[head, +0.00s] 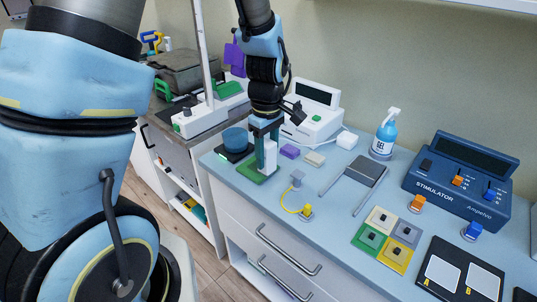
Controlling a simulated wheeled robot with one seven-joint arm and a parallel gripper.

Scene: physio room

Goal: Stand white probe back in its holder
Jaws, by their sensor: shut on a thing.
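My gripper (266,142) points down over the near left part of the blue counter. It is shut on the white probe (270,157), a pale upright piece between and below the fingers. A flat green base (251,176) lies directly under the probe. It looks like the holder, but the fingers hide most of its middle. I cannot tell whether the probe's lower end is in it or just above it.
A blue round pot on a dark base (236,141) stands close left of my gripper. A white device (312,112) stands behind. Purple (289,151) and cream (315,159) blocks lie right. A spray bottle (385,134) and blue stimulator (458,187) stand farther right.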

